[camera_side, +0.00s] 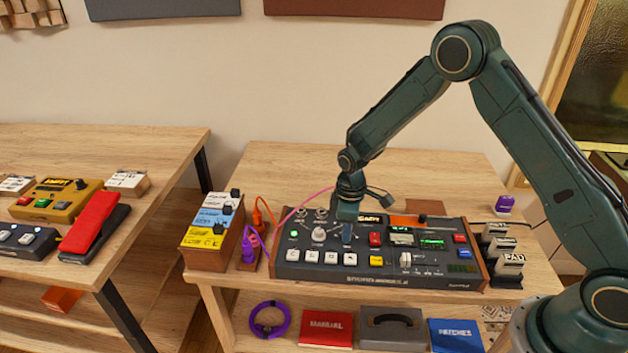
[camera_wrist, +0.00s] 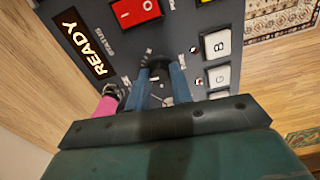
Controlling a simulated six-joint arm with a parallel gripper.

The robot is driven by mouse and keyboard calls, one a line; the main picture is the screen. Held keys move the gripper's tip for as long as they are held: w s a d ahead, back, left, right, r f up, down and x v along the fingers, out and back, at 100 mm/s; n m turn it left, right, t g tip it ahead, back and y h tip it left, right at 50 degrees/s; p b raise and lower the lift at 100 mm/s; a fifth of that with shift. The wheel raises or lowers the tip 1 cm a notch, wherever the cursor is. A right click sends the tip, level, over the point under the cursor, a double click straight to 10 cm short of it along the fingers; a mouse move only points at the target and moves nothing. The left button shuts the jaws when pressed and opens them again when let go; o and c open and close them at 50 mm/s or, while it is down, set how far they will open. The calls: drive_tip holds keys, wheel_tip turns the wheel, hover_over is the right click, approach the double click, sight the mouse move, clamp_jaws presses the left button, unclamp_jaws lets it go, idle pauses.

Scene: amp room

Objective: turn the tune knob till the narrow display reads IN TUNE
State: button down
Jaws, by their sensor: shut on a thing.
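The dark control unit (camera_side: 330,274) with wooden ends stands on the right-hand bench. My gripper (camera_side: 347,240) points down at its panel, right of a pale knob. In the wrist view my blue fingers (camera_wrist: 163,80) are shut on a dark knob (camera_wrist: 152,62), mostly hidden between them; its label is not readable. A narrow display (camera_wrist: 84,46) marked STATUS reads READY in the wrist view. It also shows in the side view as a pale strip (camera_side: 368,218) just right of my gripper.
A pale knob (camera_side: 319,233), white keys (camera_side: 330,257) and a red switch (camera_side: 375,239) are close to my gripper. A pink cable (camera_wrist: 106,104) plugs in beside my fingers. Green-lit displays (camera_side: 433,243) sit farther right. A stack of coloured boxes (camera_side: 212,225) stands left of the unit.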

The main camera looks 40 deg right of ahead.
drive_tip(key=m, duration=0.5)
drive_tip(key=shift+m, duration=0.3)
drive_tip(key=m, duration=0.6)
idle(0.4)
drive_tip(key=c, duration=1.2)
unclamp_jaws()
drive_tip(key=shift+c, duration=0.2)
drive_tip(key=shift+r, duration=0.15)
wheel_tip(320, 180, up, 14)
drive_tip(key=shift+f, duration=0.2)
